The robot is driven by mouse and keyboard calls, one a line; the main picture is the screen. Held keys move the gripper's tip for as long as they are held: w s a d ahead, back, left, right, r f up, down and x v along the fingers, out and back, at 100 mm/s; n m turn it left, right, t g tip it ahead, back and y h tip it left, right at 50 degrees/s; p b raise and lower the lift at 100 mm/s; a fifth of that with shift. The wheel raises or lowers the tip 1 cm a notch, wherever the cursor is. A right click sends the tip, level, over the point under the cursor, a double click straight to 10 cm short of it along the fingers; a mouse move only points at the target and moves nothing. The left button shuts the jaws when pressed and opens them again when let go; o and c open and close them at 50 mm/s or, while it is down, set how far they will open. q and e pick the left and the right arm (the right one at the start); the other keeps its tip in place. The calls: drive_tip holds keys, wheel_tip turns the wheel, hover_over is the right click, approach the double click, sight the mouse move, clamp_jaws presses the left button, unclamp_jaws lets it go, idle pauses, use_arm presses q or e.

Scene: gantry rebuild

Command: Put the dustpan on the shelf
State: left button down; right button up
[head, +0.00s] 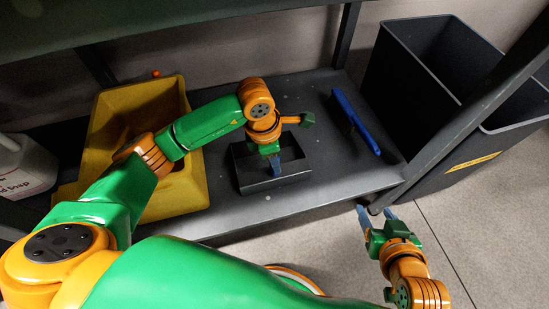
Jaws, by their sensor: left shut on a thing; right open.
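The dark dustpan (295,174), a black box-like pan, sits on the grey shelf board (228,214), near the middle of the head view. My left gripper (275,168) reaches down over it from the left, with its blue fingertips shut on the dustpan at its near side. The fingers and wrist hide part of the pan. Whether the pan's whole underside touches the board cannot be told. My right gripper (375,212) is open and empty, in front of the shelf's right front corner, above the floor.
A yellow bucket (189,188) stands left of the dustpan, partly behind my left arm. A white soap bottle (28,165) is at the far left. A blue long object (356,122) lies on the right of the board. Dark bins (412,105) stand beyond a shelf post (470,115).

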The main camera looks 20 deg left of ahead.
drive_tip(key=shift+w+a+r, duration=0.1)
drive_tip(key=shift+w+r, duration=0.1)
use_arm(q)
drive_tip(key=c, duration=0.5)
unclamp_jaws()
drive_tip(key=shift+c, duration=0.2)
use_arm(e)
drive_tip(key=shift+w+r+t, duration=0.2)
drive_tip(key=shift+r+t, duration=0.05)
drive_tip(key=shift+t, duration=0.05)
